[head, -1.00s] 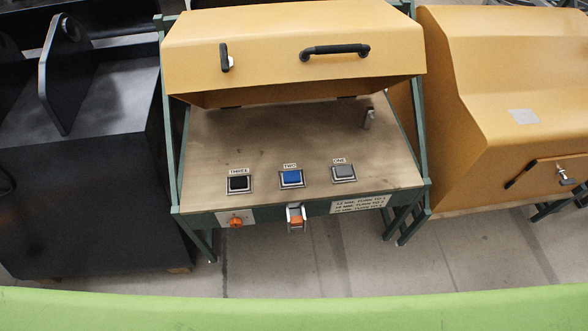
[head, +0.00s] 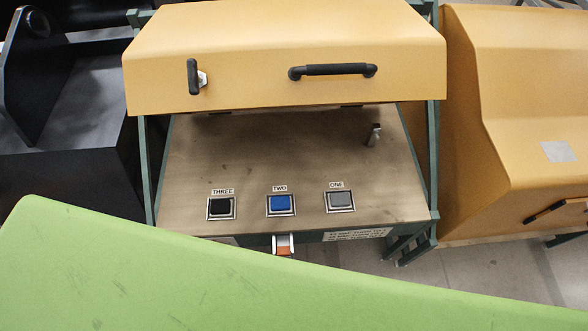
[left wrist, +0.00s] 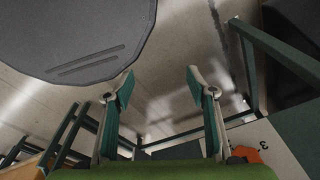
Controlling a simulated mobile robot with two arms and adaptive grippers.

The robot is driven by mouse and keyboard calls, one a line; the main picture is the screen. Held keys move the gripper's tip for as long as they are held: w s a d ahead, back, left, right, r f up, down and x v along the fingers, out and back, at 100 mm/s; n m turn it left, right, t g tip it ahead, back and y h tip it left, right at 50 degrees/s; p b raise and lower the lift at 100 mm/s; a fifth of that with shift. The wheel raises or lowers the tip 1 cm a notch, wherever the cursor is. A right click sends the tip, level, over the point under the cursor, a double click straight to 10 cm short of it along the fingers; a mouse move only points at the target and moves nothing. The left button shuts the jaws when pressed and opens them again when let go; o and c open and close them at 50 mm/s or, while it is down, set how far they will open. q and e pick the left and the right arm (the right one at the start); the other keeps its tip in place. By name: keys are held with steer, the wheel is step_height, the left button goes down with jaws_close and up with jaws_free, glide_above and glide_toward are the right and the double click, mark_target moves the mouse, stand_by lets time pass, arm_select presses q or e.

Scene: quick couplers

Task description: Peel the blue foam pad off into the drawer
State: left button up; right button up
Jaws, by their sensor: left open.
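The blue foam pad (head: 281,203) sits in a square metal frame labelled TWO on the wooden bench top (head: 270,150). A small white part with an orange front (head: 284,246) juts from the bench's front edge below it; I cannot tell whether it is the drawer. My left gripper (left wrist: 158,85) is open and empty in the left wrist view, above the floor beside the bench frame. The blue pad is not in that view. Neither gripper shows in the head view.
A black pad (head: 221,207) labelled THREE and a grey pad (head: 340,200) labelled ONE flank the blue one. A raised yellow hood (head: 285,60) with black handles overhangs the bench. An orange knob (left wrist: 246,155) shows near the left gripper. A yellow cabinet (head: 520,110) stands at right.

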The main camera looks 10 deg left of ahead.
arm_select(q)
steer(key=w+d+r+t+b, duration=0.15)
steer(key=w+r+b, duration=0.35)
steer(key=w+r, duration=0.55)
steer(key=w+d+r+b, duration=0.2)
steer(key=r, duration=0.5)
steer(key=w+d+r+b, duration=0.1)
steer(key=w+r+b, duration=0.1)
steer(key=r, duration=0.5)
steer(key=w+d+r+m+h, duration=0.2)
steer(key=w+d+r+m, duration=0.15)
steer(key=d, duration=0.45)
steer(key=w+d+r+m+h, duration=0.25)
steer(key=w+d+m, duration=0.2)
steer(key=d, duration=0.25)
step_height(320, 180, up, 2)
steer(key=m+g+y, duration=0.3)
steer(key=m+y, duration=0.1)
steer(key=y, duration=0.1)
glide_above(286, 202)
step_height(286, 202, down, 13)
steer(key=shift+f+b, duration=0.15)
steer(key=shift+b, duration=0.45)
